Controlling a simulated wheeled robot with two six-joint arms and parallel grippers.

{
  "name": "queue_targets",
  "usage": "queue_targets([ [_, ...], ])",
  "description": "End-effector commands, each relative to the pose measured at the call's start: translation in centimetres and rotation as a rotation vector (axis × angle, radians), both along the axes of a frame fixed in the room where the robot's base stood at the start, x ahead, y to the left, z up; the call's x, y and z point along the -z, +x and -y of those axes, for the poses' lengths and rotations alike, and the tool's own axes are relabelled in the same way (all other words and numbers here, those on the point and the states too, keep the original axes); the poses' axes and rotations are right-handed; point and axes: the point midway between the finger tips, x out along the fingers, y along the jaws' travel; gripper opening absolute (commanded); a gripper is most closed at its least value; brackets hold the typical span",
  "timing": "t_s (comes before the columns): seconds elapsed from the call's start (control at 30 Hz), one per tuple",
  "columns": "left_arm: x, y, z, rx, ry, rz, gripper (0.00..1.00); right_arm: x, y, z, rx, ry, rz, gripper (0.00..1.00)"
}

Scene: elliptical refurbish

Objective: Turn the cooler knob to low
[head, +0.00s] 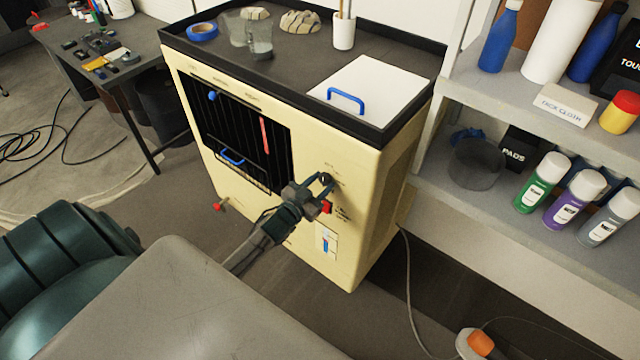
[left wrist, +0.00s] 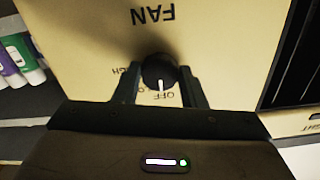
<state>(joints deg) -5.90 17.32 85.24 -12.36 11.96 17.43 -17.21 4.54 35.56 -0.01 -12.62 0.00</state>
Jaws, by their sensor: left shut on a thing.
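The cooler (head: 375,190) is a cream cabinet with a dark top tray. Its small black knob (head: 326,178) is on the front panel at the upper right. In the left wrist view the knob (left wrist: 158,70) shows under upside-down "FAN" lettering, and its white mark points down toward "OFF". Other lettering beside it is partly covered by a finger. My left gripper (head: 319,187) reaches the panel from the front. In the left wrist view my left gripper (left wrist: 159,84) has one finger on each side of the knob and is shut on it. My right gripper is not in view.
A red switch (head: 326,207) and a blue lever (head: 326,244) are just below the knob. A black grille (head: 240,135) is to the left. Shelves with spray cans (head: 542,183) stand to the right. A cable (head: 410,265) lies on the floor beside the cooler.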

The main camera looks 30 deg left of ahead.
Motion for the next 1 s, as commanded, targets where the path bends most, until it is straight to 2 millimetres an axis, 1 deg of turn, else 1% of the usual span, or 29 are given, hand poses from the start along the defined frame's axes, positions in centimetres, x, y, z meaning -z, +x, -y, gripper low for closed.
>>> queue_targets([
  [0.27,0.1,0.0,0.0,0.0,0.114,0.011,0.15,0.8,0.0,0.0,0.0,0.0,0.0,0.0],
  [0.7,0.1,0.0,0.0,0.0,0.474,0.04,0.15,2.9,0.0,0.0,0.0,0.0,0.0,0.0],
  [1.0,0.1,0.0,0.0,0.0,0.671,0.055,0.15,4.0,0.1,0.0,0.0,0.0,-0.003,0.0],
])
